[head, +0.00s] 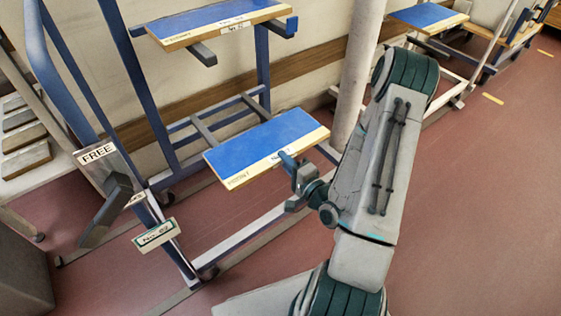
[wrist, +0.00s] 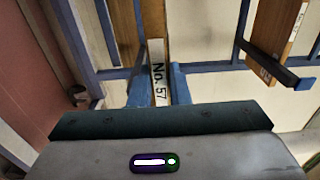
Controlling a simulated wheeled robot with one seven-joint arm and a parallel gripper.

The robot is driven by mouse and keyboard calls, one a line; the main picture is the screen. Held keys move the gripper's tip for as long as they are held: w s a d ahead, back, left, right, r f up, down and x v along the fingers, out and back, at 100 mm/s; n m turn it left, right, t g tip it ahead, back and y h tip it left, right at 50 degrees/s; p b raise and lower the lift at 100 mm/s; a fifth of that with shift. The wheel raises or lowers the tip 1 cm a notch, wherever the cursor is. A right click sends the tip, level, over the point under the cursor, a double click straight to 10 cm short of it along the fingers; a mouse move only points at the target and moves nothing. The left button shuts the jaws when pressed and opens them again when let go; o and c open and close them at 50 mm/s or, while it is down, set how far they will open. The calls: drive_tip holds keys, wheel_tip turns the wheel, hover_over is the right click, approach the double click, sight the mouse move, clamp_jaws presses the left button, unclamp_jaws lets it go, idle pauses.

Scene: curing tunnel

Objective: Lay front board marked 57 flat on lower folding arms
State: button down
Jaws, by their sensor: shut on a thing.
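The front board marked No. 57 (head: 262,142) has a blue top and a pale wooden front edge. In the head view it looks roughly level, low in the blue rack. My gripper (head: 296,168) is shut on the middle of its front edge, by the No. 57 label. In the wrist view my gripper (wrist: 160,88) has a blue finger on each side of the edge of the board (wrist: 157,35). The lower folding arms, one left (head: 193,123) and one right (head: 256,106), run toward the board's back edge. Their front ends are hidden by it, and I cannot tell if they touch.
A similar blue-topped board (head: 215,20) lies on the upper arms, also showing in the wrist view (wrist: 275,40). A FREE sign (head: 97,152) and a numbered tag (head: 155,234) are on the rack's left post. A round pale column (head: 357,70) stands right of the rack. Red floor at right is clear.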

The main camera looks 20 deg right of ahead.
sight(275, 151)
drive_tip(key=shift+w+f+b, duration=0.45)
drive_tip(key=b+x, duration=0.2)
drive_tip(key=b, duration=0.1)
drive_tip(key=shift+w+a+f, duration=0.1)
drive_tip(key=shift+w, duration=0.15)
drive_tip(key=shift+r+p+x, duration=0.25)
drive_tip(key=shift+p+x, duration=0.3)
drive_tip(key=shift+x, duration=0.55)
drive_tip(key=f+b+x, duration=0.2)
drive_tip(key=f+x, duration=0.1)
drive_tip(key=x, duration=1.1)
drive_tip(key=shift+w+a, duration=0.2)
drive_tip(key=shift+w, duration=0.15)
drive_tip(key=shift+f+b, duration=0.4)
drive_tip(key=shift+f, duration=0.2)
drive_tip(key=c, duration=1.3)
unclamp_jaws()
drive_tip(key=shift+f, duration=0.1)
